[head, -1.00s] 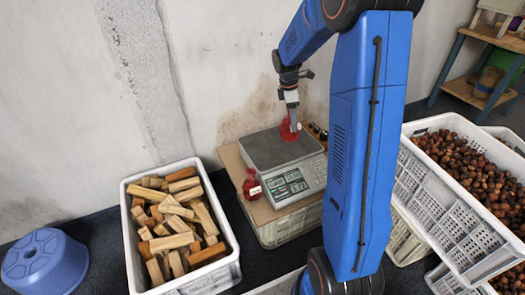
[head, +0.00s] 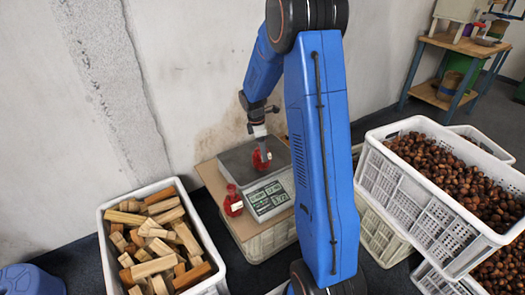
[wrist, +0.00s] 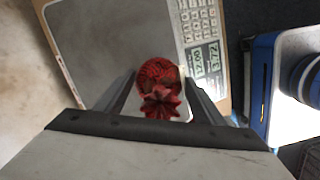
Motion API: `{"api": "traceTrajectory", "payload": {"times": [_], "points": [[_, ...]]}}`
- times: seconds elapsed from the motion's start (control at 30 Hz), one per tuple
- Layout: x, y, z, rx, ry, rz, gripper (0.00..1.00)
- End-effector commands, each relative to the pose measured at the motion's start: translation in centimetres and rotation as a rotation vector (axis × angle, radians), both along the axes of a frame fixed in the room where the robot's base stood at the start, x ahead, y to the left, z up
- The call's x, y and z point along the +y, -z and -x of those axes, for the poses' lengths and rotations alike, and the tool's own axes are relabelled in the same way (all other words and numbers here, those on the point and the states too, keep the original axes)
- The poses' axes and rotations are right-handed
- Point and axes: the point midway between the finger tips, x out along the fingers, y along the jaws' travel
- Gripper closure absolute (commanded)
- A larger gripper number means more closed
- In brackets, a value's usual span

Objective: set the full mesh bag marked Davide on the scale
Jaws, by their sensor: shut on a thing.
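My gripper (wrist: 160,110) is shut on a red mesh bag (wrist: 158,74), with a finger on each side of its gathered neck. In the head view this red bag (head: 261,160) hangs upright at the scale's grey plate (head: 243,172). I cannot tell whether its bottom touches the plate. No name is readable on it. A second red mesh bag (head: 233,203) with a pale tag stands beside the scale at its left front. The scale's keypad and lit display (head: 270,199) face the front; the wrist view also shows the display (wrist: 204,57).
The scale stands on a board (head: 212,178) over a crate. A crate of wood blocks (head: 110,243) is at the left. A crate of chestnuts (head: 405,190) is at the right. The wall is close behind the scale. A workbench (head: 460,45) stands at the back right.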

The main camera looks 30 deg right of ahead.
Motion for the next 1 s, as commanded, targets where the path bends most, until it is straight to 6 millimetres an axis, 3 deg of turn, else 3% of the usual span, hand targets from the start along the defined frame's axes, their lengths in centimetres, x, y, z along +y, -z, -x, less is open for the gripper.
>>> {"api": "traceTrajectory", "payload": {"times": [0.4, 0.43, 0.5, 0.83, 1.0], "points": [[0.0, 0.7, 0.0, -0.001, 0.0, 0.0, 0.85], [0.0, 0.7, 0.0, -0.001, 0.0, -0.001, 0.3], [0.0, 0.7, 0.0, -0.001, 0.0, -0.001, 0.18], [0.0, 0.4, 0.0, -0.002, 0.0, 0.0, 0.18], [0.2, -1.3, -0.2, -0.004, 0.0, 0.001, 0.18]]}}
